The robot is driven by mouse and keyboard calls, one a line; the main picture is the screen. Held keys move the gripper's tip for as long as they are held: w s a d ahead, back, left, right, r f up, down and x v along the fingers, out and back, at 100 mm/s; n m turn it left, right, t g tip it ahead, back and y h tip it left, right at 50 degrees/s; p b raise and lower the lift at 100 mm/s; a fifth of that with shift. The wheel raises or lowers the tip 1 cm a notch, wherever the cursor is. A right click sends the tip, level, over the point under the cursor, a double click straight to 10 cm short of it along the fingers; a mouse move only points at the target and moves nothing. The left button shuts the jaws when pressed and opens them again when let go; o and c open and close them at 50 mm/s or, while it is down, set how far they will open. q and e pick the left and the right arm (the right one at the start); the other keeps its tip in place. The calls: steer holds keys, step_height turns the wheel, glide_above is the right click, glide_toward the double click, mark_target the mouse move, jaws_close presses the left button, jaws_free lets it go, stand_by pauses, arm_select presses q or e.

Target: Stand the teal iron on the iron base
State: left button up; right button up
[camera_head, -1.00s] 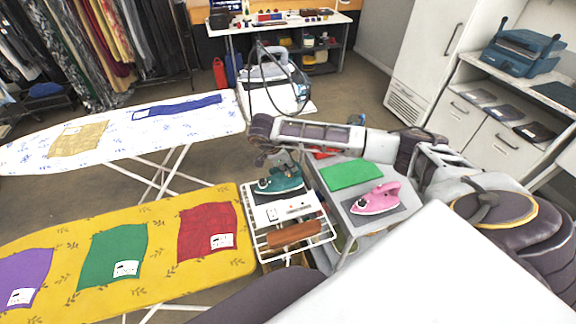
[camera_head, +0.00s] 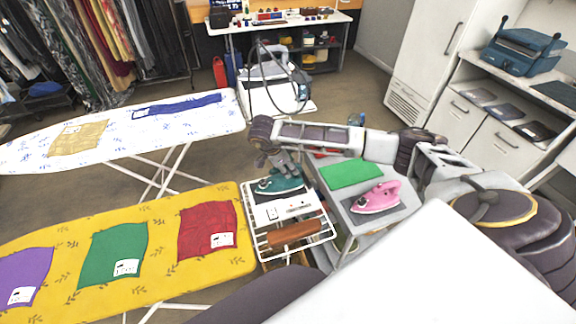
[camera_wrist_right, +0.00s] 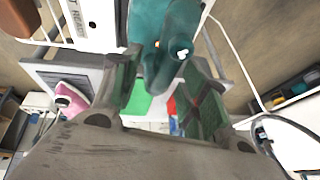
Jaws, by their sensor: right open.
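The teal iron (camera_head: 278,184) lies on a dark pad at the far end of a white wire-railed stand (camera_head: 255,240), beside the yellow board. I cannot tell for sure which part is the iron base; a white panel with labels (camera_head: 285,209) sits just in front of the iron. My right gripper (camera_head: 287,166) is directly above the teal iron, pointing down. In the right wrist view the iron (camera_wrist_right: 170,40) shows between and beyond the two open fingertips (camera_wrist_right: 162,75), apparently not gripped. The gripper partly hides the iron in the head view. My left gripper is out of view.
A pink iron (camera_head: 378,198) and a green cloth (camera_head: 350,173) lie on a grey-topped cart to the right. A brown roll (camera_head: 292,234) lies on the stand's near end. The yellow board (camera_head: 160,270) with folded cloths is at the left. A white ironing board (camera_head: 110,135) stands behind.

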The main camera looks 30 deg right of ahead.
steer(key=shift+r, duration=0.2)
steer(key=b+v, duration=0.1)
steer(key=v, duration=1)
steer(key=shift+a+r, duration=0.2)
steer(key=shift+r, duration=0.15)
steer(key=shift+s+f, duration=0.1)
steer(key=shift+s, duration=0.05)
stand_by(0.5)
